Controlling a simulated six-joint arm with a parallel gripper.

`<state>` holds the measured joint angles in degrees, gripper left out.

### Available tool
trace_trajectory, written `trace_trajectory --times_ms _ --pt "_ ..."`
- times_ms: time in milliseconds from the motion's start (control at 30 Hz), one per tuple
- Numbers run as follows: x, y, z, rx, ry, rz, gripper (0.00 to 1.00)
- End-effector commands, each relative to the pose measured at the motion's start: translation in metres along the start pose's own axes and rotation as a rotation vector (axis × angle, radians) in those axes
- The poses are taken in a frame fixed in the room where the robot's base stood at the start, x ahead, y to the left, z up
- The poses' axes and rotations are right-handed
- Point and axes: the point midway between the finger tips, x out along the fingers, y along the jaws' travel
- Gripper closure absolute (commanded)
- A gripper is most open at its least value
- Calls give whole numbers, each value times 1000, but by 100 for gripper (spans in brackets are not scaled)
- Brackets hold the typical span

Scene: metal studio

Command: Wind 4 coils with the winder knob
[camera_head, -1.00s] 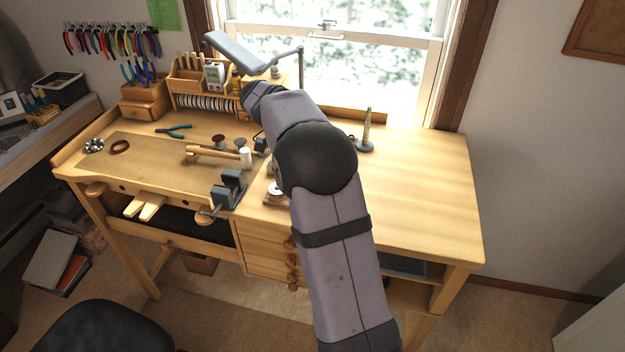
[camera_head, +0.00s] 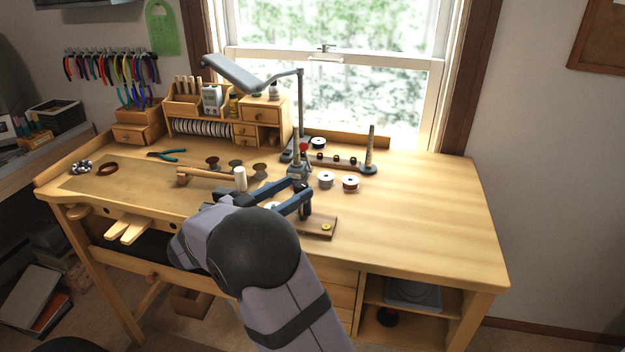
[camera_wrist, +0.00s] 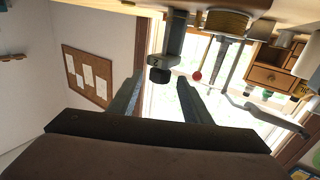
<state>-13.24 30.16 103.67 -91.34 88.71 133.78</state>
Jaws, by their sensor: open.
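The winder knob (camera_wrist: 159,75) is a dark knob at the end of a dark arm (camera_wrist: 174,35) in the wrist view, with a mark like a "2" on the arm. My gripper (camera_wrist: 158,82) is open; its fingertips stand left and right of the knob with gaps showing, and I cannot tell how deep it lies between them. A copper-coloured coil (camera_wrist: 226,22) sits right of the arm. In the head view my gripper (camera_head: 296,194) is over the winder's wooden base (camera_head: 320,229), which has a brass round piece (camera_head: 326,227). My arm hides part of the winder.
A grey post (camera_head: 296,160) and a spool rack (camera_head: 340,161) stand behind my gripper. A wooden mallet (camera_head: 205,175) lies left. The bench (camera_head: 430,220) is clear on the right.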

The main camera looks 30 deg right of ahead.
Motion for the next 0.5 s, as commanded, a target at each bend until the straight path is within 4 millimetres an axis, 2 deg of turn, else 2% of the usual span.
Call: trace_trajectory --times_ms 500 --pt "59 1 -2 1 -1 4 56"
